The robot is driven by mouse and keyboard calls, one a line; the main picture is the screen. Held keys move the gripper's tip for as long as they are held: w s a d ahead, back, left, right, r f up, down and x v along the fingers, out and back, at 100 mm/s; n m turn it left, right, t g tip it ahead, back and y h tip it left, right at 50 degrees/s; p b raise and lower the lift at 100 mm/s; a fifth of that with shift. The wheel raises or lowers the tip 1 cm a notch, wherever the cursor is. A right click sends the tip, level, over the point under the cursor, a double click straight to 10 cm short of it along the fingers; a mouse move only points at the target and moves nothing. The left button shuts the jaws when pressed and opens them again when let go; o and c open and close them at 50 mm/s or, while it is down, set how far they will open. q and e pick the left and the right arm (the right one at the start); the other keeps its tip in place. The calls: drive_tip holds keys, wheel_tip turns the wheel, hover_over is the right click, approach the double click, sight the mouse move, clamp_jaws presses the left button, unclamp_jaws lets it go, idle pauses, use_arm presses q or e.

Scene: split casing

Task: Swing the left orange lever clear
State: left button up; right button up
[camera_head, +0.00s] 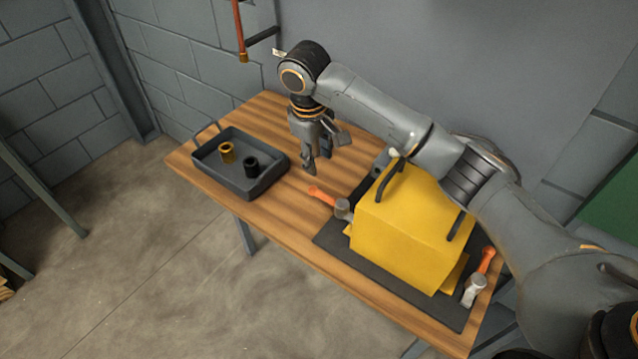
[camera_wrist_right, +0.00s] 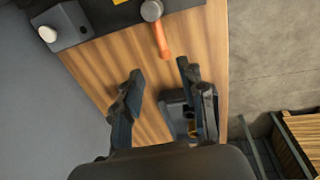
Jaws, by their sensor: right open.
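The yellow casing (camera_head: 400,232) sits on a dark mat (camera_head: 332,239) on the wooden table. The left orange lever (camera_head: 322,196) sticks out leftward from a grey pivot (camera_head: 343,209) at the casing's left side, its tip over bare wood. In the right wrist view the orange lever (camera_wrist_right: 162,38) lies ahead of the fingers. A second orange lever (camera_head: 487,259) stands at the casing's right side. My right gripper (camera_head: 322,164) is open and empty, pointing down above the table, behind the left lever and apart from it. Its two spread fingers also show in the wrist view (camera_wrist_right: 160,70).
A dark tray (camera_head: 262,185) left of the gripper holds a brass ring (camera_head: 226,153) and a black ring (camera_head: 251,167). Two black handles (camera_head: 391,180) rise from the casing. A grey block (camera_wrist_right: 62,25) stands by the wall. Bare wood lies between tray and mat.

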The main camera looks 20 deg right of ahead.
drive_tip(key=p, duration=0.1)
approach(324, 195)
drive_tip(key=f, duration=0.5)
drive_tip(key=w+d+f, duration=0.1)
drive_tip(key=f, duration=0.2)
drive_tip(key=shift+f+p, duration=0.25)
drive_tip(key=shift+p, duration=0.15)
use_arm(q)
drive_tip(key=shift+s+r, duration=0.5)
drive_tip(key=shift+r, duration=0.4)
use_arm(e)
drive_tip(key=shift+s, duration=0.1)
use_arm(q)
drive_tip(key=shift+s+a, duration=0.1)
drive_tip(key=shift+s, duration=0.05)
use_arm(e)
clamp_jaws()
